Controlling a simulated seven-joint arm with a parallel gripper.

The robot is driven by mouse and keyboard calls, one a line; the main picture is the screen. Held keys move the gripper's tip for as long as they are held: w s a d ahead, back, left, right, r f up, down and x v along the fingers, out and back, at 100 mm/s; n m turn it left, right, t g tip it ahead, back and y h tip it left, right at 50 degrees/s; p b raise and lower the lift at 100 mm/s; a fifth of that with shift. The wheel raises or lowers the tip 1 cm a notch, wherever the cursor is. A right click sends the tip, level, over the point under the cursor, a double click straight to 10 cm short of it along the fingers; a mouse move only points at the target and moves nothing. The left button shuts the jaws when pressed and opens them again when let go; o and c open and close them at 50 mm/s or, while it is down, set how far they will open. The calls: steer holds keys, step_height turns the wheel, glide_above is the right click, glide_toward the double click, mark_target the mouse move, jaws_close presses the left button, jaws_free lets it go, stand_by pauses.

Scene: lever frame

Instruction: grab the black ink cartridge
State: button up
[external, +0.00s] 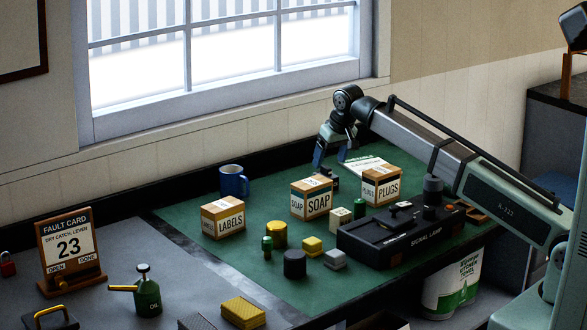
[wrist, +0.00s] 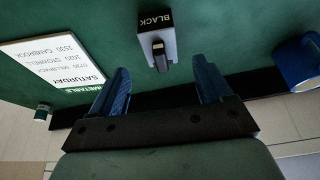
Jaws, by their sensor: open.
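The black ink cartridge (wrist: 155,38) is a small grey block with a dark top piece and a label reading BLACK. In the wrist view it stands on the green mat just beyond my fingertips, roughly centred between them and apart from both. In the external view a small dark piece behind the SOAP box seems to be the cartridge (external: 333,181), mostly hidden. My gripper (external: 331,158) hangs above that spot with its fingers spread. Its two blue fingers also show in the wrist view (wrist: 161,70), with nothing between them.
A blue mug (external: 233,181) and a SATURDAY timetable card (wrist: 50,62) lie on either side. The SOAP box (external: 312,198), PLUGS box (external: 382,186) and LABELS box (external: 223,218) stand in front. A black signal lamp unit (external: 400,236) is further forward. The wall runs behind.

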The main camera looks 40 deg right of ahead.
mark_target(327, 167)
steer(key=shift+x, duration=2.5)
steer(key=shift+a, duration=0.1)
steer(key=c, duration=1.2)
